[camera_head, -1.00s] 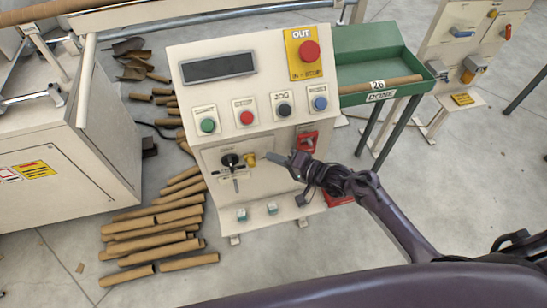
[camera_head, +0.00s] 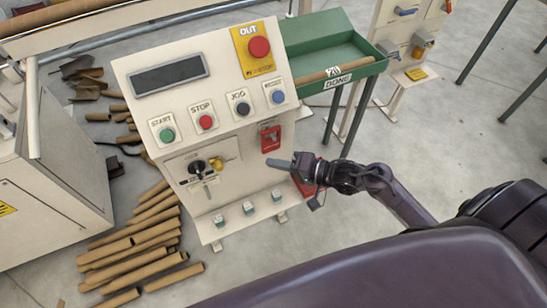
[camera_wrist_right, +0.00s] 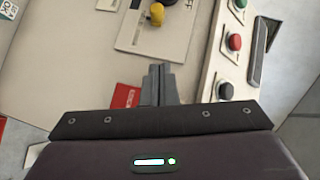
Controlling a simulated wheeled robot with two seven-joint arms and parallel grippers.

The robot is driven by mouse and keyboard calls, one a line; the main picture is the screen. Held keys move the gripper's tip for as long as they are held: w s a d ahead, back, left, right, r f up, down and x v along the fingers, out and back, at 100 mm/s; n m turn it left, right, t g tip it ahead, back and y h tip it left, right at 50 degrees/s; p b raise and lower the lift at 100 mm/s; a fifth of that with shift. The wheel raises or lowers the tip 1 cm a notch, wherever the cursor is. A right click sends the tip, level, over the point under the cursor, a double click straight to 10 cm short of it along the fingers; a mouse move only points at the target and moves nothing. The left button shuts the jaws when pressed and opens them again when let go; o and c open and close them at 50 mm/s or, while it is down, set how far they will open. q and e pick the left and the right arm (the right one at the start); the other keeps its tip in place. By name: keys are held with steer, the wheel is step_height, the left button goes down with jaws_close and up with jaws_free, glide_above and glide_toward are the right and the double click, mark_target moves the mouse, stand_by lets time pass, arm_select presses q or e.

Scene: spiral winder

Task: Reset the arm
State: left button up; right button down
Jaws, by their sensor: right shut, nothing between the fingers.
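My right gripper (camera_head: 280,163) is shut and empty in front of the lower right side of the control panel (camera_head: 225,130). Its fingers point left, apart from the black rotary switch (camera_head: 197,167) and the yellow knob (camera_head: 216,164). In the right wrist view the closed fingers (camera_wrist_right: 159,72) show in the lower middle, with the yellow knob (camera_wrist_right: 157,14) above them. My right arm (camera_head: 400,200) comes in from the right. My left gripper is not in view.
A red switch (camera_head: 271,138) sits just above my right gripper. A green tray marked DONE (camera_head: 340,48) holds a cardboard tube (camera_head: 335,72). Several tubes (camera_head: 140,250) lie on the floor at lower left. Start (camera_head: 167,134), stop (camera_head: 205,121) and emergency (camera_head: 259,47) buttons line the panel.

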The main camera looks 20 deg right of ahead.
steer(key=shift+f, duration=0.1)
steer(key=s+d+f+n+g+h, duration=0.1)
steer(key=s+d+f+h, duration=0.15)
steer(key=f, duration=0.65)
steer(key=s+d+f+g+h, duration=0.15)
steer(key=s+f, duration=0.25)
steer(key=f, duration=0.4)
steer(key=s+d+f+n+h, duration=0.1)
steer(key=s+f+h, duration=0.2)
steer(key=f, duration=0.6)
steer(key=s+f+n+g+h, duration=0.1)
steer(key=s+f+n+g, duration=0.1)
steer(key=s+f, duration=0.3)
steer(key=s+f+n+g+h, duration=0.1)
steer(key=s+f, duration=0.4)
steer(key=s, duration=0.7)
steer(key=s+f+n+g+h, duration=0.2)
steer(key=s+f+n+g, duration=0.1)
steer(key=s, duration=0.6)
step_height(320, 180, down, 2)
steer(key=shift+a+f+n+g, duration=0.15)
steer(key=shift+a+n+g, duration=0.25)
steer(key=shift+g, duration=0.15)
